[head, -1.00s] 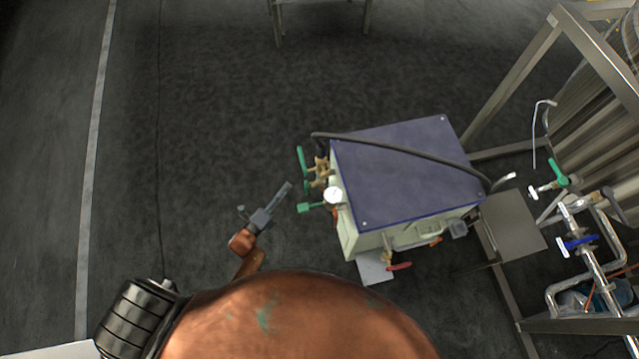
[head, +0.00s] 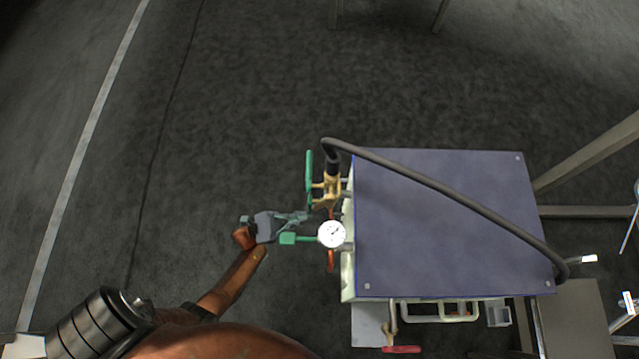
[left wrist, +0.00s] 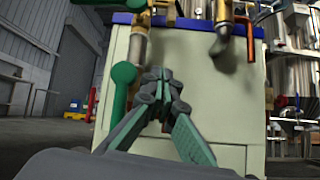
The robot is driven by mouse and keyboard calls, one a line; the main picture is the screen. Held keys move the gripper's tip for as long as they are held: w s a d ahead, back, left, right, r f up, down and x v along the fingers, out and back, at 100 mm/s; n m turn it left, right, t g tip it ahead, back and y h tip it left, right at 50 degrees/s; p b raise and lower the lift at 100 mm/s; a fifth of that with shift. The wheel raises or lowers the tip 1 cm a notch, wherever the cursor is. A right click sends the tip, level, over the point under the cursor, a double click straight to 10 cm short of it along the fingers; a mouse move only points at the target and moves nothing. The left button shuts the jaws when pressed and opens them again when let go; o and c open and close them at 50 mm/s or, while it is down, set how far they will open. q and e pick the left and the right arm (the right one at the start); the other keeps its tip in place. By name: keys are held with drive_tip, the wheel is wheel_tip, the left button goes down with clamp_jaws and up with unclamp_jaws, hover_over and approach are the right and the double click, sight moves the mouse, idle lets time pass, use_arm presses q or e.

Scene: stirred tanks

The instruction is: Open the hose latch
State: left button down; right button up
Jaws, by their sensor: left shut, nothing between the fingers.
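A black hose (head: 435,188) runs over the purple top of a pale box-shaped unit (head: 440,225) to a brass fitting (head: 331,186) on its left side. A long green handle (head: 310,178) stands beside the fitting. I cannot tell which part is the latch. My left gripper (head: 303,217) is shut and empty, just left of the fittings and below the green handle. In the left wrist view its closed fingertips (left wrist: 160,82) are in front of the unit's pale face, beside a green handle (left wrist: 122,76). Contact cannot be told. My right gripper is out of view.
A round white gauge (head: 332,234) and a shorter green handle (head: 288,238) sit close below my left gripper. A red-handled valve (head: 401,349) is at the unit's front. A metal frame (head: 590,155) stands at the right. The floor at left is clear.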

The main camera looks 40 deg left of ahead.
sight(313, 209)
use_arm(q)
drive_tip(key=shift+w+d+r+b, duration=0.25)
drive_tip(key=shift+d+r, duration=0.3)
drive_tip(key=shift+r, duration=0.75)
drive_tip(key=shift+w+d+r+b, duration=0.1)
drive_tip(key=shift+w+d+r, duration=0.35)
drive_tip(key=shift+r, duration=0.9)
drive_tip(key=shift+w+d+r+b, duration=0.25)
drive_tip(key=shift+d+r, duration=0.35)
drive_tip(key=shift+r, duration=0.7)
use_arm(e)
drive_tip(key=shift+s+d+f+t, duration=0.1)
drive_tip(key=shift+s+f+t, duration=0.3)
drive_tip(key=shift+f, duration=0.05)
use_arm(q)
drive_tip(key=shift+a, duration=0.1)
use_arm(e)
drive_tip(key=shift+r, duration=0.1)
